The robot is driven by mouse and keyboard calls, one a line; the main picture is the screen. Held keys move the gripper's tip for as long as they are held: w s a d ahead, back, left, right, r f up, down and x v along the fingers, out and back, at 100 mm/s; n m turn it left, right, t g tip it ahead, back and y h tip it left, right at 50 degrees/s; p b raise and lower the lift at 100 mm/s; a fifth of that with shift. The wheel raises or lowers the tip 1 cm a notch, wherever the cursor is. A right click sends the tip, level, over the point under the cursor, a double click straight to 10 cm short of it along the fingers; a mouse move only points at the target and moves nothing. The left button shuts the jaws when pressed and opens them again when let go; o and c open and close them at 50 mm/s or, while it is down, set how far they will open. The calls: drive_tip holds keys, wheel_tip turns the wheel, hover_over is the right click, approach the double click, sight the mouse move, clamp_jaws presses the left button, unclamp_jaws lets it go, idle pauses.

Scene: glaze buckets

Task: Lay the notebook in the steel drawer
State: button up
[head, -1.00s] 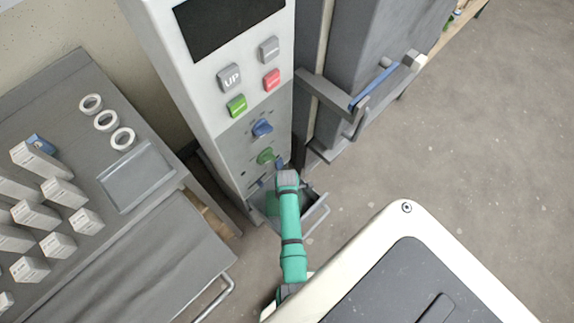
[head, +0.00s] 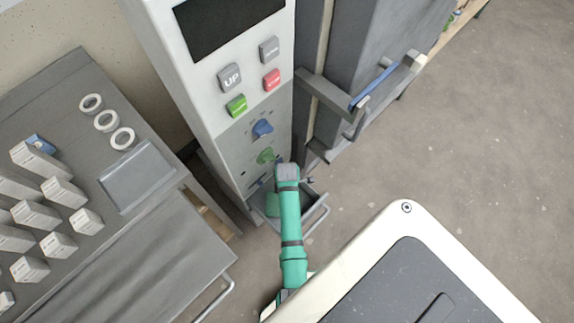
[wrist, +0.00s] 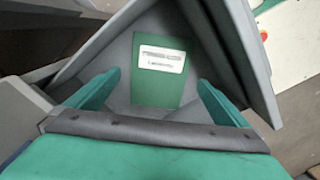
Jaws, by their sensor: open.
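The notebook is green with a white label. In the wrist view the notebook (wrist: 158,85) lies inside the grey steel drawer (wrist: 240,55), between its walls. In the head view a green part of the notebook (head: 272,204) shows in the open drawer (head: 318,212) at the foot of the white control cabinet. My gripper (wrist: 150,95) is open, its two green fingers spread apart on either side of the notebook's near end, with no visible contact. My arm hides part of the drawer in the head view.
The control cabinet (head: 225,140) has buttons and knobs above the drawer. A dark grey door with a handle (head: 385,85) stands to its right. A grey table (head: 75,215) at the left holds white boxes, tape rolls and a tray. Floor is clear at the right.

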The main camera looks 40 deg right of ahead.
wheel_tip(320, 180, up, 6)
idle(0.4)
wheel_tip(320, 180, down, 12)
drive_tip(key=shift+f, duration=0.1)
drive_tip(key=shift+r, duration=0.85)
drive_tip(key=shift+f, duration=0.1)
